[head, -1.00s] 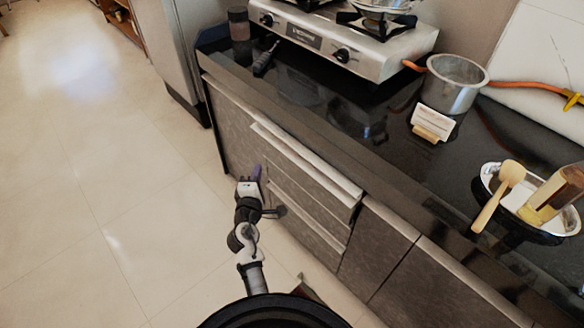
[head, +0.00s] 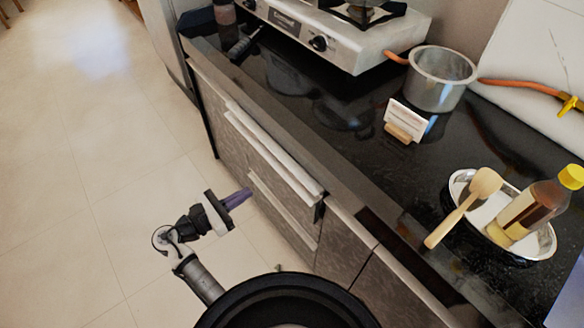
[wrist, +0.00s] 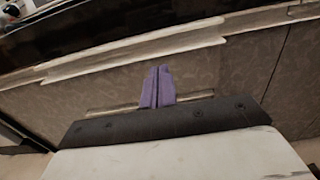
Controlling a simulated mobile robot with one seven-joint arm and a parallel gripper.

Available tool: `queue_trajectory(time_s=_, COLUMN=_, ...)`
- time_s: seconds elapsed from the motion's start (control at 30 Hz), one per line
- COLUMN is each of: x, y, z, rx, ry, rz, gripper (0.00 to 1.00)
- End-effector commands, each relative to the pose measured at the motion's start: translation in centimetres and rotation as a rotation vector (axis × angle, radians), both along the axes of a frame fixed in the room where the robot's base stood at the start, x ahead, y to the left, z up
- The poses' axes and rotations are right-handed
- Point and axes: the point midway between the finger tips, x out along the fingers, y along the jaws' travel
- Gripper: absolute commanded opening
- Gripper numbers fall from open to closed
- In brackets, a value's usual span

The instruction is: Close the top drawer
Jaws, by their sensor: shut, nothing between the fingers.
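The top drawer (head: 262,158) is in the grey cabinet under the black counter, with a pale handle strip (head: 285,160) along its upper edge. Its right end stands slightly out from the cabinet, with a dark gap beside it. In the wrist view the pale strip (wrist: 130,57) crosses above the fingers. My gripper (head: 243,196) is shut and empty, its purple fingers pointing toward the drawer fronts. In the wrist view the fingertips (wrist: 158,70) lie together just below the strip, over the drawer front. I cannot tell whether they touch it.
A lower drawer (head: 283,215) sits beneath. The counter (head: 330,125) holds a gas stove (head: 345,40), a metal pot (head: 440,85), a card on a wooden stand (head: 405,120), and a metal tray (head: 460,185) with a wooden spoon and a bottle (head: 535,205). The tiled floor (head: 90,180) at left is clear.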

Motion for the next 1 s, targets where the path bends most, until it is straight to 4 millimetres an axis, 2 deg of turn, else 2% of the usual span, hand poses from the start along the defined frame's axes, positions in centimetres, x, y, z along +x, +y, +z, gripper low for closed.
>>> queue_trajectory(time_s=0.17, x=1.3, y=-2.0, z=0.1, rx=-0.001, ry=0.003, rz=-0.003, gripper=0.00)
queue_trajectory(time_s=0.6, x=6.6, y=-9.2, z=0.1, rx=0.002, ry=0.001, rz=-0.002, gripper=0.00)
queue_trajectory(time_s=0.8, x=7.8, y=-10.8, z=0.1, rx=0.001, ry=0.000, rz=0.000, gripper=0.00)
queue_trajectory(time_s=1.0, x=8.1, y=-11.2, z=0.0, rx=0.002, ry=0.000, rz=0.000, gripper=0.00)
